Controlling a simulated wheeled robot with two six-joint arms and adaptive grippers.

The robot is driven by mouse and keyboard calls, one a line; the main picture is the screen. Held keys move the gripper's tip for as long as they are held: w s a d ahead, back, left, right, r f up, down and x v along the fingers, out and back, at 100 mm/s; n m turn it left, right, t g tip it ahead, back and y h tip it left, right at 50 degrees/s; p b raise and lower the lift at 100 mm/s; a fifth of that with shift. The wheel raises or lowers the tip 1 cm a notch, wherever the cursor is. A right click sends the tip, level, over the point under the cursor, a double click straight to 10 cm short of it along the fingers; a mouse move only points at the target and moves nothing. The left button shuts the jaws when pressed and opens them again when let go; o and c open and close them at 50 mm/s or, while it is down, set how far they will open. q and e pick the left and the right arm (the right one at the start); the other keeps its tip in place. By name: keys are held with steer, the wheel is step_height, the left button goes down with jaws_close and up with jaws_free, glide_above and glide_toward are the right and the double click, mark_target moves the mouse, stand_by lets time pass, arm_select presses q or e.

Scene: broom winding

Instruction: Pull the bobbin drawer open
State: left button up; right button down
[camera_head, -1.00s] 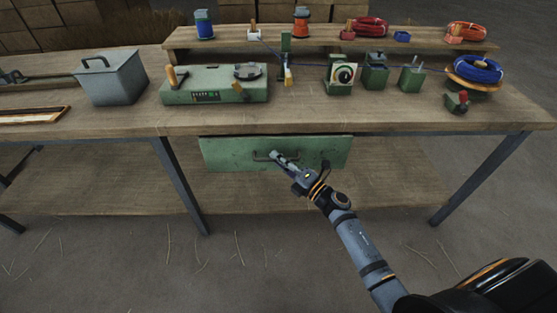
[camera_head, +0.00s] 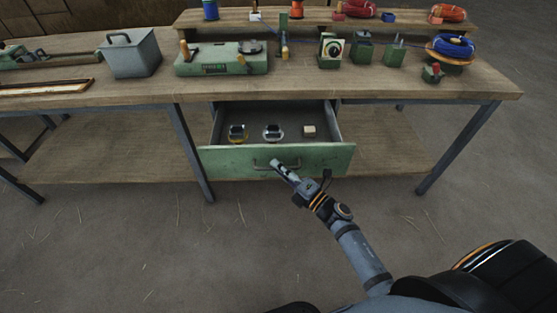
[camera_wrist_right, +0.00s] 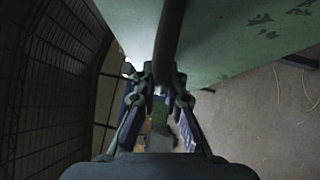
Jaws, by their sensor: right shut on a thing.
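The bobbin drawer (camera_head: 228,163) is a green-fronted drawer under the workbench. It stands well open, with its inside showing. Its dark bar handle (camera_head: 262,163) is on the middle of the front. My right gripper (camera_head: 276,165) is shut on the handle. In the right wrist view the fingers (camera_wrist_right: 160,76) close around the dark handle bar (camera_wrist_right: 170,40), beside the green drawer front (camera_wrist_right: 225,35). Inside the drawer lie two bobbin-like pieces (camera_head: 238,132) (camera_head: 273,132) and a small pale block (camera_head: 309,130). My left gripper is not in view.
The workbench top (camera_head: 130,92) carries a grey lidded bin (camera_head: 131,56), a green machine (camera_head: 220,61), several small green fixtures and a blue coil (camera_head: 453,47). A bench leg (camera_head: 190,150) stands just left of the drawer. The floor in front is clear.

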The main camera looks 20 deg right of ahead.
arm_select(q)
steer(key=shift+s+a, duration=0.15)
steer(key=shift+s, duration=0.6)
arm_select(e)
steer(key=shift+s+a, duration=0.15)
steer(key=shift+s, duration=0.35)
steer(key=shift+s+a, duration=0.15)
steer(key=shift+s, duration=0.35)
steer(key=c, duration=1.4)
jaws_free()
steer(key=shift+d, duration=0.1)
steer(key=v, duration=1.2)
